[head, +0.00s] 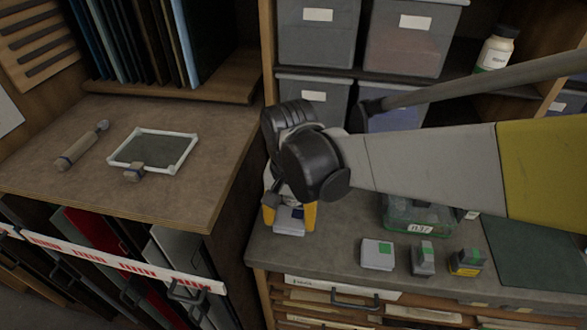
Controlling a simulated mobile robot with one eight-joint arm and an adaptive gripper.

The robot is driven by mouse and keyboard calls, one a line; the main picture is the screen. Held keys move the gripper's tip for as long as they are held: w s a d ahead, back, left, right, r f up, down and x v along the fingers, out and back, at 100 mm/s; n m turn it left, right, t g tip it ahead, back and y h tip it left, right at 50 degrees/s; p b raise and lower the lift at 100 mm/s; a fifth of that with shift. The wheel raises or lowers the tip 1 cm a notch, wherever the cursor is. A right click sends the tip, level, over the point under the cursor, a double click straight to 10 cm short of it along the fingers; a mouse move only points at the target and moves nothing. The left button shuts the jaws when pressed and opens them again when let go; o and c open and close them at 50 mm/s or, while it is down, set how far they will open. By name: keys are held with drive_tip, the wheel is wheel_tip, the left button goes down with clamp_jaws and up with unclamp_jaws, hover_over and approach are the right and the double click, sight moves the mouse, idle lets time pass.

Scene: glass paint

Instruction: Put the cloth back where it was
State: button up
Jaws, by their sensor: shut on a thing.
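My gripper (289,219) is at the left end of the grey counter (335,262), pointing down, with its yellow fingers either side of a small pale grey-blue folded piece, which looks like the cloth (289,227). It is shut on this cloth. The cloth is low over the counter near its front left corner; I cannot tell whether it touches the surface. My gripper's body and wrist hide the cloth's upper part and the counter behind it.
Right of my gripper stand a grey block with a green mark (377,254), two small tools (422,257) and a clear bin (408,214). A dark green mat (535,250) lies farther right. The left bench holds a framed glass pane (153,150) and a handled tool (80,146).

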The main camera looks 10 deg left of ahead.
sight(284, 241)
drive_tip(key=shift+s+a+f, duration=0.4)
drive_tip(key=shift+a+f, duration=0.1)
drive_tip(key=shift+a, duration=0.2)
drive_tip(key=shift+f+b, duration=0.85)
drive_tip(key=shift+f, duration=1.1)
drive_tip(key=shift+f, duration=0.2)
drive_tip(key=o, duration=1)
drive_tip(key=shift+r, duration=0.1)
